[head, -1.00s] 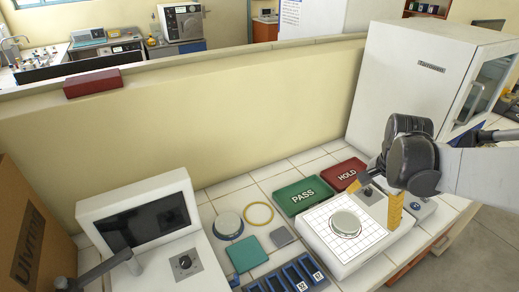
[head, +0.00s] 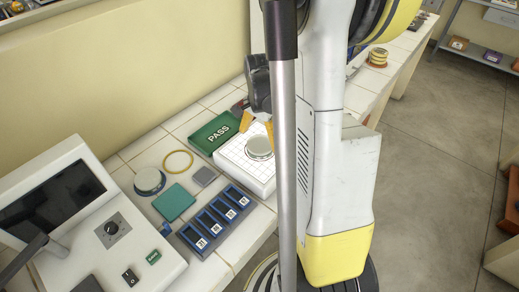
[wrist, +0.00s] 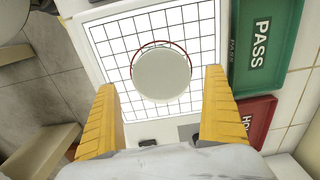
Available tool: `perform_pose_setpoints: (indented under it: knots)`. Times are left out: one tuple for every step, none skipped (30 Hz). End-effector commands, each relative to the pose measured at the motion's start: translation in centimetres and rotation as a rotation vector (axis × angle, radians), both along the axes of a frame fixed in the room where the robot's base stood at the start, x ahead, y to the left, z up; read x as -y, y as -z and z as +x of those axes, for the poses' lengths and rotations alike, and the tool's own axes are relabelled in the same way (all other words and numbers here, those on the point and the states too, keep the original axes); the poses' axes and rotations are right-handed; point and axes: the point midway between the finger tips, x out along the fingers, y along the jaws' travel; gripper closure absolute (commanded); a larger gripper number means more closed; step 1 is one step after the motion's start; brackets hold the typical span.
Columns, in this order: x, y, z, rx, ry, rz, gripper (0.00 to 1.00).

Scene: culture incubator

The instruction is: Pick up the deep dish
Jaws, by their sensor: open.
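A round, pale-lidded dish (head: 259,147) sits on the white gridded plate (head: 234,153). In the wrist view the dish (wrist: 162,76) lies near the middle of the grid, with a thin red ring around its edge. My gripper (wrist: 161,82) is open, its yellow fingers to the left and right of the picture and the dish between and beyond their tips. The fingers do not touch it. A second round dish with a blue base (head: 149,181) stands on the counter at the left. I cannot tell from its look which is called deep.
A green PASS tray (head: 214,134) and a red HOLD tray (wrist: 258,122) lie beside the plate. A blue slotted rack (head: 213,220), a teal square (head: 174,203), a grey square (head: 205,176) and a yellow ring (head: 178,162) lie nearby. A white console (head: 85,230) stands at left.

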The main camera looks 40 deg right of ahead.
Motion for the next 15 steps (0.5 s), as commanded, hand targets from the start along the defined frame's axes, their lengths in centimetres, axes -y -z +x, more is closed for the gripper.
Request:
perform_pose_setpoints:
  knots:
    - [0.1, 1.3, 0.1, 0.0, 0.0, 0.0, 0.0]
    - [0.1, 1.8, 0.2, 0.0, 0.0, 0.0, 0.0]
    - [0.1, 2.4, 0.2, 0.0, 0.0, 0.0, 0.0]
    - [0.1, 2.8, 0.2, 0.0, 0.0, 0.0, 0.0]
    - [0.1, 3.1, 0.2, 0.0, 0.0, 0.0, 0.0]
    - [0.1, 3.4, 0.1, 0.0, 0.0, 0.0, 0.0]
    - [0.1, 3.5, 0.1, 0.0, 0.0, 0.0, 0.0]
    - [0.1, 3.5, 0.1, 0.0, 0.0, 0.0, 0.0]
    - [0.1, 3.4, 0.1, 0.0, 0.0, 0.0, 0.0]
    - [0.1, 3.4, 0.1, 0.0, 0.0, 0.0, 0.0]
    - [0.1, 3.4, 0.1, 0.0, 0.0, 0.0, 0.0]
    - [0.1, 3.4, 0.1, 0.0, -0.001, 0.0, 0.0]
    - [0.1, 3.3, 0.1, 0.0, -0.001, 0.0, 0.06]
    - [0.1, 3.3, 0.1, 0.0, -0.001, 0.0, 0.15]
    - [0.1, 3.3, 0.1, 0.0, -0.001, 0.0, 0.28]
